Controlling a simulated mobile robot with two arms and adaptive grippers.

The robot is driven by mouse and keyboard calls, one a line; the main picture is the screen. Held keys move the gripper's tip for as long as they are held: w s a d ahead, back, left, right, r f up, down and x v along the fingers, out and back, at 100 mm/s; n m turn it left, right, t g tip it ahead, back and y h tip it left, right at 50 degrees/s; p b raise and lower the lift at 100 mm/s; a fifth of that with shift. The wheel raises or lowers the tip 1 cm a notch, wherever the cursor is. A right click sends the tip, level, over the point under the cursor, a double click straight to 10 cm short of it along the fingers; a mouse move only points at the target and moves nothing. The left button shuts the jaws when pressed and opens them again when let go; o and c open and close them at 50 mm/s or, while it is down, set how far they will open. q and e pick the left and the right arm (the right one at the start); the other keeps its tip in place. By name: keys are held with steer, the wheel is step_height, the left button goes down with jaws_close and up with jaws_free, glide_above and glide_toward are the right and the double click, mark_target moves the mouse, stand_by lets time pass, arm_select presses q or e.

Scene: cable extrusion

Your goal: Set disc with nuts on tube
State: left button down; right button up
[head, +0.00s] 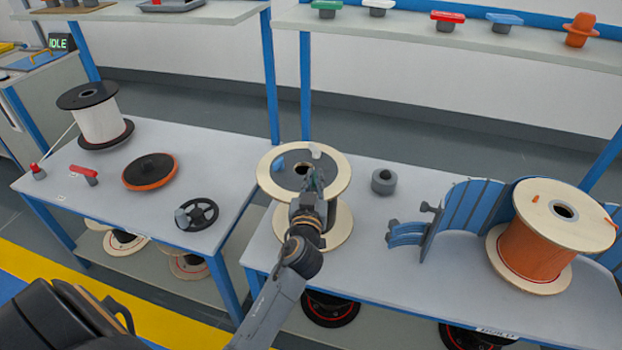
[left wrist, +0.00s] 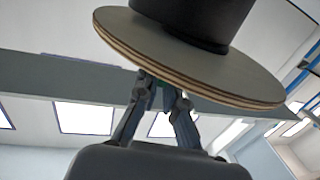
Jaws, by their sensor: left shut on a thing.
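A spool with pale wooden flanges (head: 341,181) stands on the right-hand table. A grey disc (head: 292,182) with a dark centre hole lies over its top flange in the head view. A white nut (head: 315,150) and a blue nut (head: 278,165) show on the disc. In the left wrist view the fingers (left wrist: 155,88) end behind a wooden flange (left wrist: 190,62) with a black tube (left wrist: 205,18). I cannot tell whether the disc is fully seated. My right gripper is not in view.
A grey ring-shaped part (head: 384,181) stands right of the spool. An orange cable spool (head: 545,247) with blue curved guards (head: 470,207) stands further right. The left table holds a white spool (head: 99,122), an orange-rimmed disc (head: 150,172) and a black handwheel (head: 202,214). Shelves run behind.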

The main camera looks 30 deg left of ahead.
arm_select(q)
steer(key=shift+d, duration=0.3)
steer(key=shift+w+d, duration=0.1)
steer(key=shift+w, duration=0.05)
stand_by(0.6)
steer(key=shift+w+d+b, duration=0.55)
steer(key=shift+w, duration=0.1)
steer(key=shift+a+f+b, duration=0.1)
steer(key=shift+f+b, duration=0.3)
steer(key=shift+b, duration=0.05)
steer(key=shift+r, duration=0.1)
stand_by(0.3)
